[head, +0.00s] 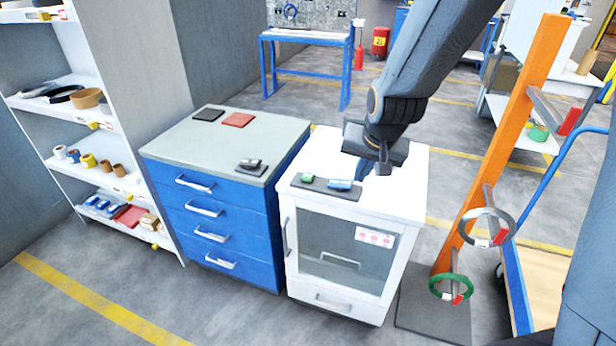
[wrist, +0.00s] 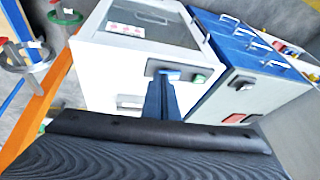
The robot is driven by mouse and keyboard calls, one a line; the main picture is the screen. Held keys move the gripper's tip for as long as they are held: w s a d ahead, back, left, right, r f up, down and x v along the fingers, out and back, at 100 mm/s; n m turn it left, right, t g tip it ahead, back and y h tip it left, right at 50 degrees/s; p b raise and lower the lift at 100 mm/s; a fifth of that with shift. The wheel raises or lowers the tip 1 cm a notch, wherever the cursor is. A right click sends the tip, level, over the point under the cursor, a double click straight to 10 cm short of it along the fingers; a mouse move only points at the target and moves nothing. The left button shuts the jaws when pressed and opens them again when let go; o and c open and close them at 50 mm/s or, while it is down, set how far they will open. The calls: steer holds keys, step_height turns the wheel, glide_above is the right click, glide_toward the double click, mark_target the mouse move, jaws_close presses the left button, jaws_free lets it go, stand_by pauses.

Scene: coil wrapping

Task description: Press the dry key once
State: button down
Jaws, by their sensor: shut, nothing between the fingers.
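A white cabinet (head: 415,190) with a glass front stands in the middle of the head view. A dark key panel (head: 325,190) lies along its top front edge, with a green key (head: 308,177) and a blue key (head: 341,184). No readable label shows which one is the dry key. My gripper (head: 383,170) points down over the cabinet top, right of and behind the blue key. In the wrist view, my shut fingers (wrist: 163,80) overlap the panel beside the blue key (wrist: 173,75), partly hiding it; the green key (wrist: 198,79) is clear. I see no clear contact.
A blue drawer cabinet (head: 225,222) stands left of the white one, with a red pad (head: 238,120) and a small dark device (head: 251,165) on top. An orange post (head: 500,150) with hanging coils (head: 451,287) stands at the right. A shelf (head: 90,130) is far left.

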mark_target(309, 178)
steer(key=w+a+m+t+y, duration=0.1)
steer(key=w+a+m+t, duration=0.2)
steer(key=w+a, duration=0.9)
steer(key=w, duration=0.3)
steer(key=shift+a+t+y, duration=0.25)
steer(key=shift+t+y, duration=0.15)
steer(key=shift+f, duration=0.15)
steer(key=shift+f+b, duration=2.95)
steer(key=shift+f, duration=1.4)
steer(key=shift+f, duration=0.1)
steer(key=shift+f, duration=0.35)
steer(key=shift+s+f+b, duration=0.1)
steer(key=shift+f+b, duration=0.5)
steer(key=shift+r, duration=0.15)
steer(key=shift+r+p, duration=0.65)
steer(key=shift+r, duration=0.25)
